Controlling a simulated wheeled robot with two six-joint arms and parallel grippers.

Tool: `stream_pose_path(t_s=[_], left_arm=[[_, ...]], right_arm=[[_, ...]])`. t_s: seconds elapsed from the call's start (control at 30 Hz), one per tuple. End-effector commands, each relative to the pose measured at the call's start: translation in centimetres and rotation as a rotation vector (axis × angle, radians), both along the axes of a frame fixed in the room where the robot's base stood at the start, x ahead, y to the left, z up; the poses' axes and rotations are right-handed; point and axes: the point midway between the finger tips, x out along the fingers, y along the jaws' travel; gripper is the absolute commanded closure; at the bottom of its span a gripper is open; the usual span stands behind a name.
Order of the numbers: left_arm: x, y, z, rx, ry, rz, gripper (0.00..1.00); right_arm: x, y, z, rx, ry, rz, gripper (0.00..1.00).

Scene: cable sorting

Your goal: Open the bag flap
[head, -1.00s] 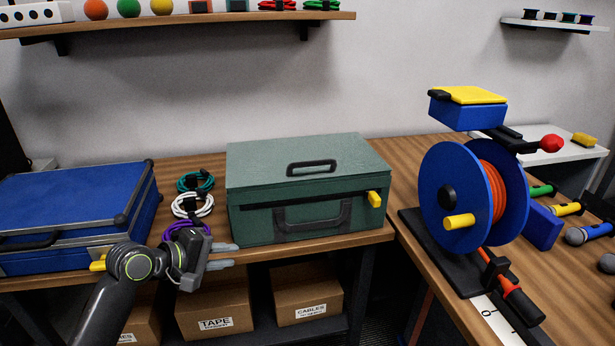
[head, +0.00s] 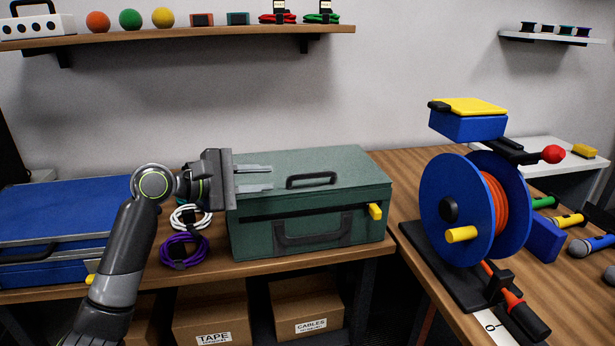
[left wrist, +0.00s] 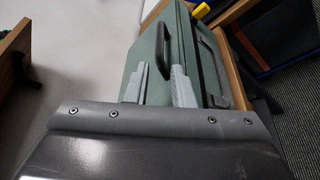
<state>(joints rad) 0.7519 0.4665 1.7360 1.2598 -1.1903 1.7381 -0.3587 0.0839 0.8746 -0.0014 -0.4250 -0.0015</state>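The bag is a green box-shaped case (head: 300,218) on the wooden bench in the middle of the head view. Its flat top flap (head: 345,168) lies shut and carries a black handle (head: 312,181). A yellow tab (head: 375,211) sticks out at the front right. My left gripper (head: 270,178) is over the left end of the flap, its fingers apart with nothing between them. In the left wrist view, the two grey fingers (left wrist: 158,78) show against the green top, beside the handle (left wrist: 160,52). I cannot tell whether they touch the flap. My right gripper is out of view.
A blue case (head: 60,207) stands at the left. White (head: 185,216) and purple (head: 183,250) cable coils lie between it and the bag. A blue cable reel (head: 455,205) stands at the right. A wall shelf (head: 180,34) hangs above; the space over the bag is free.

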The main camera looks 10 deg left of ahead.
Motion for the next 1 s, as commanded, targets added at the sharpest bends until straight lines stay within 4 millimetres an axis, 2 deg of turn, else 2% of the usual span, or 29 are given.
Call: stream_pose_path(t_s=[0.3, 0.5, 0.7, 1.0], left_arm=[[3.7, -5.2, -1.4, -0.003, 0.001, -0.002, 0.78], [5.6, -7.7, -2.1, -0.001, 0.001, -0.001, 0.78], [6.5, -8.8, -2.4, 0.001, -0.002, 0.001, 0.78], [6.6, -8.9, -2.5, 0.002, -0.002, 0.002, 0.78]], right_arm=[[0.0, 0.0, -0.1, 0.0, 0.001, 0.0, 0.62], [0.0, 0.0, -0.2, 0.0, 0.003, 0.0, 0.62], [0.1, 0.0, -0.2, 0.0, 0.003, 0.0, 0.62], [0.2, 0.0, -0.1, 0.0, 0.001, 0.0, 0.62]])
